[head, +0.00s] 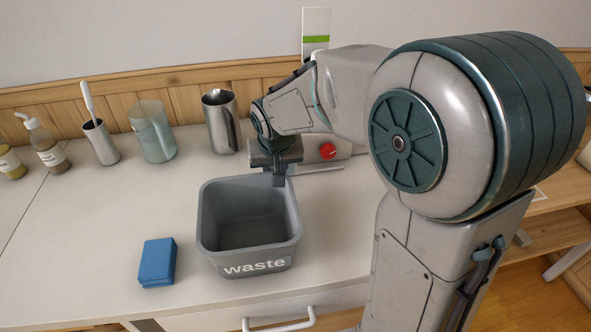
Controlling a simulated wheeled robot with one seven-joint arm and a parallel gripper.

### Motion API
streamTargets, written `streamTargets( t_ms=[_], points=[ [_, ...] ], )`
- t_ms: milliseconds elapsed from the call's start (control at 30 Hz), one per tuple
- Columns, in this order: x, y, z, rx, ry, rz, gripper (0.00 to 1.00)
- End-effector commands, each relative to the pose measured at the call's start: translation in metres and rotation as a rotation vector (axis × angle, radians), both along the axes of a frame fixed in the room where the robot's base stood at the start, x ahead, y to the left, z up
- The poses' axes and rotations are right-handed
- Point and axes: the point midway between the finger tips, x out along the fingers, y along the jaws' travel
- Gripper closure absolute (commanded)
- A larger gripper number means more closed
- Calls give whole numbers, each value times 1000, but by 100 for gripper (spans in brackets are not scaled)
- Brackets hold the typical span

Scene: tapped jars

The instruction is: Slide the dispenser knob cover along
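A red knob (328,151) shows on the pale front of a low unit (342,149), just right of my gripper. A thin grey bar (318,168) runs along the unit's foot. I cannot make out a separate knob cover; my gripper and arm hide part of the unit. My gripper (279,178) points down at the unit's left side, behind the back rim of the waste bin. Its fingers are small and dark here, and I cannot tell whether they are apart or touch anything.
The grey waste bin (207,222) stands open in front of my gripper. A blue sponge (158,262) lies left of it. A metal jug (220,122), a clear beaker (153,131), a metal cup (101,143) and a pump bottle (48,147) line the back. The counter's left front is clear.

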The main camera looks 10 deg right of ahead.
Motion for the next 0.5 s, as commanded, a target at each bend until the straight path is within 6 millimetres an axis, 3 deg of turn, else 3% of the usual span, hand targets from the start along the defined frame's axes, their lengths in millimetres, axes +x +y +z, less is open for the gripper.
streamTargets(
  t_ms=[333,367,400,433,500],
  points=[
    [0,9,1,3,-3,5,100],
    [0,9,1,3,-3,5,72],
    [0,9,1,3,-3,6,61],
    [0,9,1,3,-3,6,55],
    [0,8,1,3,-2,3,55]
  ],
)
